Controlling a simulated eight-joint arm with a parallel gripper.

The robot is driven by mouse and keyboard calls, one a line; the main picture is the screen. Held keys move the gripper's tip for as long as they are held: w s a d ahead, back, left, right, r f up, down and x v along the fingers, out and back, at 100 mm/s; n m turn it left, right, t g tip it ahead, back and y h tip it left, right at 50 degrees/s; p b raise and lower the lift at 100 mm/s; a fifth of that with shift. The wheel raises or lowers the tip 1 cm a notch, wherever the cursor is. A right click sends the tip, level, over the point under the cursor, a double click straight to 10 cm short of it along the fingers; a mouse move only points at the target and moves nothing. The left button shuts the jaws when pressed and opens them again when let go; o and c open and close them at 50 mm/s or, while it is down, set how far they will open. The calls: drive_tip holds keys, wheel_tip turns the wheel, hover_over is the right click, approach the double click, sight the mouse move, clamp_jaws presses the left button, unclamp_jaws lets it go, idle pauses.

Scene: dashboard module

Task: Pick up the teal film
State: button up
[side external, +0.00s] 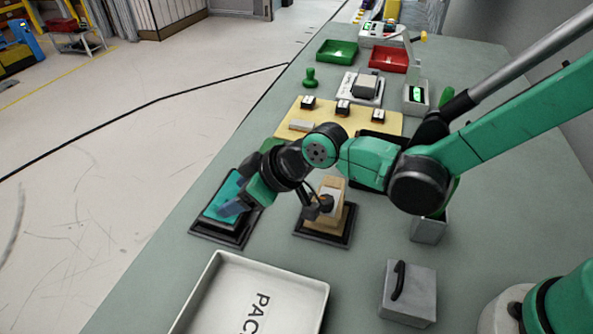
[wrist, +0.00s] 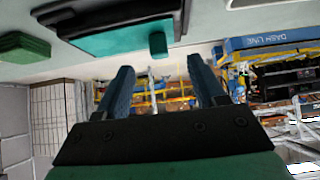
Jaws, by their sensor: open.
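The teal film (side external: 221,190) lies flat on a black stand (side external: 214,237) at the bench's left edge, partly hidden by my gripper. In the wrist view the film (wrist: 115,38) is a teal sheet at the top, with a small teal tab (wrist: 158,44) on its near edge. My gripper (wrist: 158,62) is open, with nothing between its two blue fingers. The tab shows just beyond the fingertips, between them. In the side view my gripper (side external: 228,209) is at the film's right side; whether it touches the film is unclear.
A tan block (side external: 333,190) on a black base stands right of my gripper. A white tray (side external: 322,291) is in front, beside a grey handled block (side external: 409,288). A yellow board (side external: 290,118) lies behind. A green block (wrist: 22,47) shows left in the wrist view.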

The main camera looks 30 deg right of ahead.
sight(224, 201)
drive_tip(key=shift+x, duration=2.3)
clamp_jaws()
